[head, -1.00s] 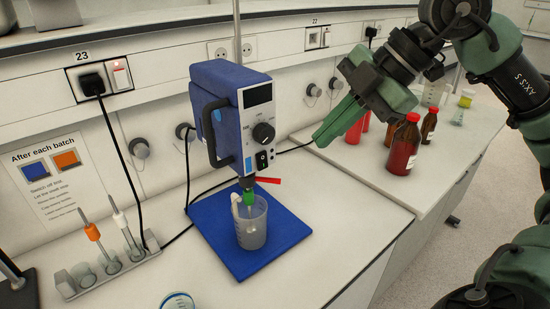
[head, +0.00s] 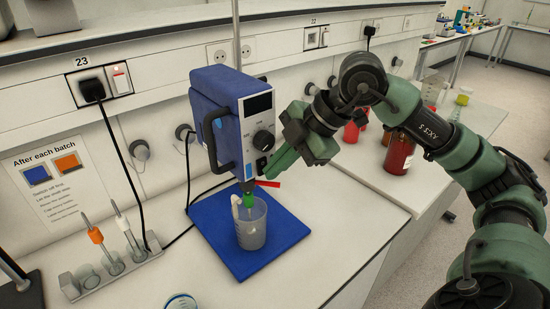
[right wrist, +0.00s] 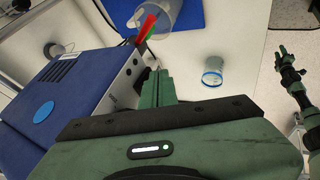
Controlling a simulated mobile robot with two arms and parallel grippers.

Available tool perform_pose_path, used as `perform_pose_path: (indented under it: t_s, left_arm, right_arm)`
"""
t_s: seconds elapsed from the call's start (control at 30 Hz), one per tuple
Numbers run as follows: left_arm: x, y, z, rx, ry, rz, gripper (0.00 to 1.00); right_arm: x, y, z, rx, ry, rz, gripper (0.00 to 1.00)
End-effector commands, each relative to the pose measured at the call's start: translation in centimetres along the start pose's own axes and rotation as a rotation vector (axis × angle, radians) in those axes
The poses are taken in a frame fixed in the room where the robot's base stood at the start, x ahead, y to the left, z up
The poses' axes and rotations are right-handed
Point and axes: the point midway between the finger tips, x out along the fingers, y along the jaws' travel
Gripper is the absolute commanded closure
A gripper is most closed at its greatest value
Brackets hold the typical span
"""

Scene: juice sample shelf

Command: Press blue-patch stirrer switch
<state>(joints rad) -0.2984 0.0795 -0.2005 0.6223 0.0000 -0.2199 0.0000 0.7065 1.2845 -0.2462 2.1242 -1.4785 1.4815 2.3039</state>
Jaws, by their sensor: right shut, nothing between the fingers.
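The blue overhead stirrer (head: 232,95) stands above a blue base plate (head: 215,240), with a beaker (head: 251,222) under its green-tipped shaft. Its pale front has a display, a black knob and, lower down, a black rocker switch (head: 261,164) beside a blue patch (head: 248,171). My right gripper (head: 269,173) is shut and empty, its fingertips close to the switch; I cannot tell whether they touch. In the right wrist view the shut fingers (right wrist: 163,75) point at the stirrer's front and partly hide it. A dark arm end at that view's right edge appears to be my left gripper (right wrist: 284,56); its jaws are unclear.
A red lever (head: 267,183) sticks out below the stirrer head. Wall socket 23 (head: 90,87) has a black plug and a lit switch. A rack (head: 110,272) holds stirring rods at left. Red bottles (head: 399,152) stand on the right bench.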

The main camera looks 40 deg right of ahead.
Motion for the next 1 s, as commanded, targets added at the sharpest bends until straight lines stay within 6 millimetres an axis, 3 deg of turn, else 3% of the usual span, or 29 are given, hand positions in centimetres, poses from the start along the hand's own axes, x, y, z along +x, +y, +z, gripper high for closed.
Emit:
perform_pose_path:
  t_s: [0.37,0.57,1.0]
  left_arm:
    - [-0.1,0.0,0.3,0.0,-0.005,0.0,0.64]
    - [2.0,0.1,0.5,0.0,-0.005,0.0,0.64]
    - [0.7,0.0,0.4,-0.001,-0.006,0.0,0.64]
  right_arm:
    - [0.2,0.2,0.0,0.0,0.0,0.0,1.0]
    - [1.0,0.1,0.4,-0.017,0.007,0.044,1.0]
    - [-0.2,0.8,-0.2,-0.018,0.01,0.048,1.0]
